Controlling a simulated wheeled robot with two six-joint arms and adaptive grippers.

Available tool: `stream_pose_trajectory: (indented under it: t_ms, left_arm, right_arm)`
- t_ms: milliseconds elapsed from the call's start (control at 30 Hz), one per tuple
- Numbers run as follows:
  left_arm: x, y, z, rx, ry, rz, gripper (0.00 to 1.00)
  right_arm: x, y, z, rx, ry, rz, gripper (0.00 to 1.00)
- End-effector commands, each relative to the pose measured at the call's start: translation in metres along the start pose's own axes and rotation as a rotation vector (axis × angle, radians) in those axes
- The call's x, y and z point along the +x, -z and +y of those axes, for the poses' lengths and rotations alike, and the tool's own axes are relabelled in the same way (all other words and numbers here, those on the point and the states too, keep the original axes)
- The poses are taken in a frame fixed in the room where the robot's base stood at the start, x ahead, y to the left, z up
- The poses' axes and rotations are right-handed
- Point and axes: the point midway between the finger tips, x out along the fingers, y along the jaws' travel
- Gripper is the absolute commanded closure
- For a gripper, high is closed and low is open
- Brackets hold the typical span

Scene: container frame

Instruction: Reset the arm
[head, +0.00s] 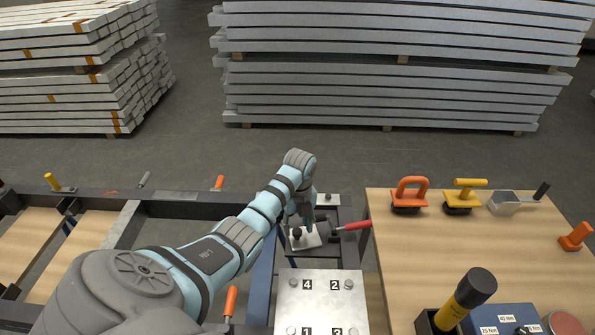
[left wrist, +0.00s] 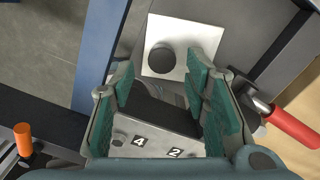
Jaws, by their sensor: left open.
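My left arm comes in from the left in the head view. My left gripper (head: 303,221) points down over a small white plate (head: 312,241) with a dark round knob. In the left wrist view my left gripper (left wrist: 165,78) is open, its two green-padded fingers apart with nothing held between them. The white plate (left wrist: 203,35) and its dark knob (left wrist: 161,60) show just beyond the fingertips; I cannot tell the exact gap. My right gripper is not in view.
A numbered metal plate (head: 320,300) with bolts lies in front of the gripper. A red-handled clamp (head: 353,226) is close on the right. The wooden table (head: 430,250) holds suction lifters (head: 409,193), a trowel and a torque tool (head: 467,298). Stacked beams stand behind.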

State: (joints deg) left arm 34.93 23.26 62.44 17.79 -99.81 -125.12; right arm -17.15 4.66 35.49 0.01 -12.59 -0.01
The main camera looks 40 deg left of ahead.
Motion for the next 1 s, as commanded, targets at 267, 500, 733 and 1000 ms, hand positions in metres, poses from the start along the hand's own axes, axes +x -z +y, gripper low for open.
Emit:
stream_pose_trajectory:
  t_ms: [267,500,733,1000]
  left_arm:
    - [-0.037,0.001,-0.002,0.002,0.006,0.0,0.53]
    - [-0.039,0.001,-0.001,0.001,0.004,0.0,0.53]
    - [-0.073,0.0,0.0,0.001,0.004,0.0,0.53]
    - [-0.112,0.0,0.001,0.001,0.004,0.0,0.53]
  right_arm:
    - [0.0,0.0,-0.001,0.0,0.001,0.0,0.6]
    - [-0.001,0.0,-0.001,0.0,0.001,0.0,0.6]
    - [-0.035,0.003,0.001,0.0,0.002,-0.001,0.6]
    - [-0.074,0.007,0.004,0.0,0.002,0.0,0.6]
